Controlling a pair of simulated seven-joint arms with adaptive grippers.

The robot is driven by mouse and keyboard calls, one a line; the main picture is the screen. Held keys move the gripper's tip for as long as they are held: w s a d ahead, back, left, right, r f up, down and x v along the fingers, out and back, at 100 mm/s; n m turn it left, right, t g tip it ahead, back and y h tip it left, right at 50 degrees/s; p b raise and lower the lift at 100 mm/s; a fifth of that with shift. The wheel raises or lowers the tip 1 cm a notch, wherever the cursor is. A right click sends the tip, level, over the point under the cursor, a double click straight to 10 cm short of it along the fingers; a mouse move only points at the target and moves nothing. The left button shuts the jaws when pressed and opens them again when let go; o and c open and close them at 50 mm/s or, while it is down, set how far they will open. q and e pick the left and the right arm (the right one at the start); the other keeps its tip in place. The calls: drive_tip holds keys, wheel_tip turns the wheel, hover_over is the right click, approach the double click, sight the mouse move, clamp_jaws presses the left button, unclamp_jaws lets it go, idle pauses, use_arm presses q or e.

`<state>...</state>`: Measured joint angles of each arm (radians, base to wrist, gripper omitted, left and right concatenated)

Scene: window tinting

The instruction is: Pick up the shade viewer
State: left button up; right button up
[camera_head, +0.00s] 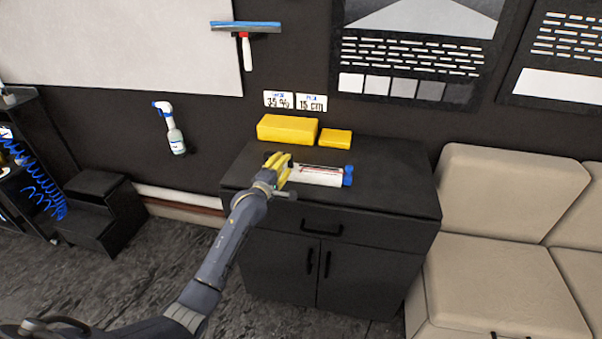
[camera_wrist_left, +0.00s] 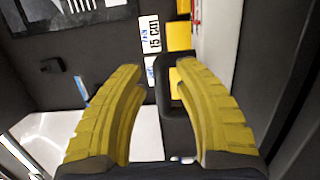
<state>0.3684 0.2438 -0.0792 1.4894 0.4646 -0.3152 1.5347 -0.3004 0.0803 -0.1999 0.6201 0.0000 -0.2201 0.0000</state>
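My left gripper (camera_head: 280,166) is over the left part of the black cabinet top, just left of a white tube. In the left wrist view its two yellow fingers (camera_wrist_left: 160,72) stand apart. A black piece with rounded corners (camera_wrist_left: 167,98) shows between them, closer to the right finger, with a gap on the left finger's side. It may be the shade viewer, but I cannot tell for sure; the gripper largely hides this spot in the head view. My right gripper is not in view.
The white tube (camera_head: 316,176) with blue ends lies on the cabinet top (camera_head: 385,190). Two yellow boxes (camera_head: 287,129) (camera_head: 336,138) stand at the back by the wall. A spray bottle (camera_head: 174,135) and a squeegee (camera_head: 245,28) are on the wall. The cabinet top's right side is clear.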

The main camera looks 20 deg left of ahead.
sight(302, 166)
use_arm(q)
drive_tip(key=shift+w+d, duration=0.2)
drive_tip(key=shift+w, duration=2.35)
drive_tip(key=shift+c, duration=0.3)
clamp_jaws()
drive_tip(key=shift+r, duration=0.15)
